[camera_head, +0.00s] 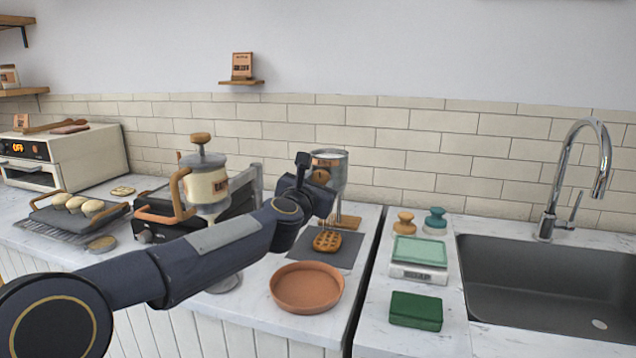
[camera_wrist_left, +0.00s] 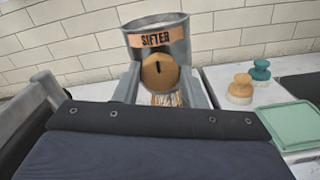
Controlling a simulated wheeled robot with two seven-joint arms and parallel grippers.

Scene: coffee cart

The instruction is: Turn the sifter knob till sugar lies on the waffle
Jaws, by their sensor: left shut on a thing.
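The sifter (camera_head: 331,160) is a grey metal can with an orange label, on a stand with a wooden base (camera_head: 346,221). Its round wooden knob (camera_wrist_left: 159,73) has a dark slot mark, which looks near upright in the left wrist view. My left gripper (camera_wrist_left: 158,80) is shut on the knob, with one finger on each side. The waffle (camera_head: 327,241) lies below the sifter on a dark mat (camera_head: 340,255). Thin pale streaks show between sifter and waffle. I cannot tell how much sugar lies on the waffle. My right gripper is out of view.
A terracotta dish (camera_head: 307,288) stands in front of the mat. A batter dispenser (camera_head: 207,185) and black waffle iron (camera_head: 155,225) stand left, behind my arm.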

